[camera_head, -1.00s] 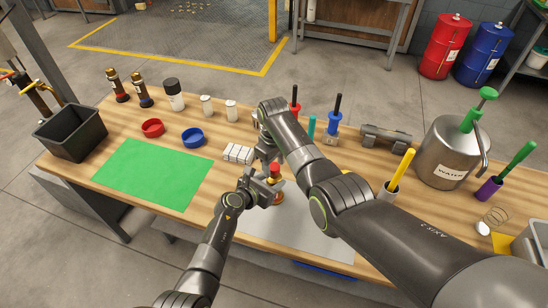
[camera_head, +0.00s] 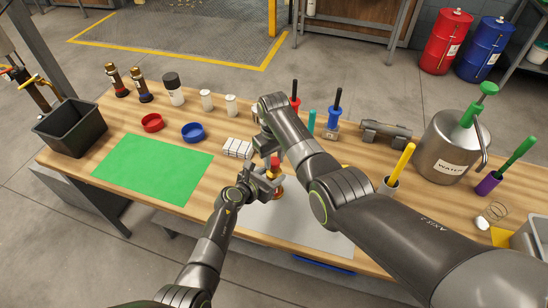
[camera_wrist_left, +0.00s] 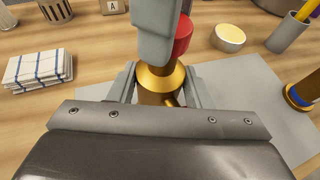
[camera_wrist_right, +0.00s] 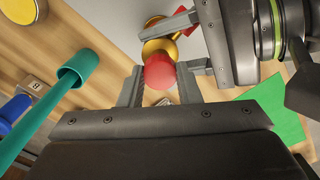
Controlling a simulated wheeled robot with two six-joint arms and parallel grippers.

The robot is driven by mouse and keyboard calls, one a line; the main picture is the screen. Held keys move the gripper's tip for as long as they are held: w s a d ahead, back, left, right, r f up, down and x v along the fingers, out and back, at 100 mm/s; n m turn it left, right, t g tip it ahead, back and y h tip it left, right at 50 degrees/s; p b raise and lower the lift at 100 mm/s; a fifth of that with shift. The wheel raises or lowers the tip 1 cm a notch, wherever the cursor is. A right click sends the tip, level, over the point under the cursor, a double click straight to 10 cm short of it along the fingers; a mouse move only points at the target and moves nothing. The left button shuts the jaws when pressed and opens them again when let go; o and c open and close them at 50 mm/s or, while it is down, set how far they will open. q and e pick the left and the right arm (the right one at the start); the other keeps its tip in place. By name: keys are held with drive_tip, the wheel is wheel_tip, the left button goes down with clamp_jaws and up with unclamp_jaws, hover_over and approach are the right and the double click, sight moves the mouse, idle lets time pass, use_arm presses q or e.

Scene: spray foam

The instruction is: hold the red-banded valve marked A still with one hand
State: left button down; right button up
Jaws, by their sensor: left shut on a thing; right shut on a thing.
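The brass valve with red parts (camera_wrist_left: 160,82) stands upright over the grey mat (camera_head: 300,230). My left gripper (camera_wrist_left: 162,92) is shut on its brass body from the near side. The valve's red top (camera_wrist_right: 160,73) sits between the fingertips of my right gripper (camera_wrist_right: 162,80), which is shut on it from above. In the head view my left gripper (camera_head: 268,181) is seen at the valve, and my right arm hides part of the scene. A tag marked A (camera_wrist_left: 112,6) shows at the far edge in the left wrist view. No letter shows on the valve itself.
A brass piece with a blue band (camera_wrist_left: 298,96) stands on the right in the left wrist view. White-and-blue folded cloth (camera_head: 237,149), a yellow-handled tool in a cup (camera_head: 390,185) and a metal water can (camera_head: 440,150) are nearby. The green mat (camera_head: 150,170) is bare.

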use_arm(q)
drive_tip(key=shift+s+f, duration=0.1)
drive_tip(key=shift+f, duration=0.1)
use_arm(e)
drive_tip(key=shift+m, duration=1)
drive_tip(key=o, duration=1.2)
wheel_tip(320, 180, up, 12)
drive_tip(key=shift+r, duration=0.1)
use_arm(q)
drive_tip(key=c, duration=0.7)
unclamp_jaws()
drive_tip(key=shift+o, duration=0.2)
drive_tip(key=shift+r, duration=0.1)
